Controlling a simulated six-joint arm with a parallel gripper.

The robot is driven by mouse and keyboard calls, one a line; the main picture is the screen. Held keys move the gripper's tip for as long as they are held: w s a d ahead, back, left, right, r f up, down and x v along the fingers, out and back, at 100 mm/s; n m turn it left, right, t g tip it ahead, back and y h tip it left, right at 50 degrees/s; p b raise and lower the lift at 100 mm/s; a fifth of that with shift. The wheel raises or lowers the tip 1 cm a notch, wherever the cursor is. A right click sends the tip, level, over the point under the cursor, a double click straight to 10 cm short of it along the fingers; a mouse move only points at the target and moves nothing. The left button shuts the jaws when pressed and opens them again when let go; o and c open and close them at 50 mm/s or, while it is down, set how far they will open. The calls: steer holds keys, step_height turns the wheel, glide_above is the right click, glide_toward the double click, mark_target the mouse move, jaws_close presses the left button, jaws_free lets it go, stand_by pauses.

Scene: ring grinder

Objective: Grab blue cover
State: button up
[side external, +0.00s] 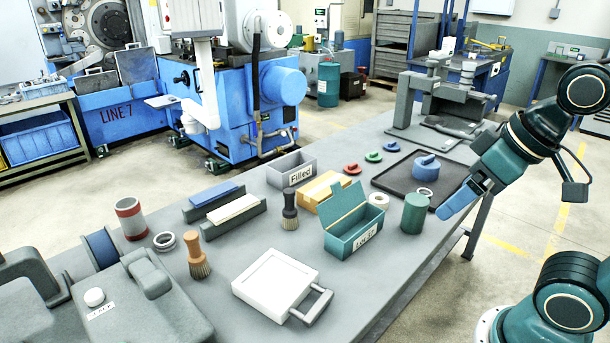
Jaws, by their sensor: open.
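The blue cover (426,168) is a round blue piece with a raised grip on top. It sits on a dark flat tray (398,190) toward the right end of the grey table. My gripper (458,200) has blue fingers and comes in from the right, pointing down and left. It is open, appears empty, and is apart from the cover, to its lower right in the picture. The gap between the fingers is hard to make out from this side.
A green cylinder (415,213) and an open teal box (354,232) stand in front of the tray. A grey stand (428,95) is at the table's far end. Bare table shows near the front edge.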

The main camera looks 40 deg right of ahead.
steer(key=shift+o, duration=1.2)
